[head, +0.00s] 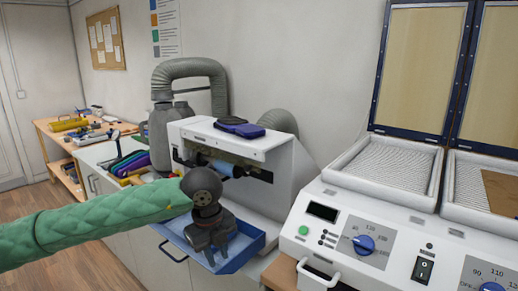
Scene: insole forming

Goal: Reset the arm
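My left arm, in a green quilted sleeve, comes in from the left in the head view. My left gripper (212,250) is dark grey and points down in front of the grinding machine (285,185), over the blue tray (252,243) at its front. Nothing can be seen held in it, but I cannot tell how far its fingers are apart. It hides part of the tray. My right gripper is not in view.
A white forming press (330,222) with dials and raised framed lids (422,65) stands at the right; a brown sheet (500,192) lies on its right bed. Dark blue pads (238,127) lie on the grinder. Tools and coloured insoles (130,163) crowd the bench at the left.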

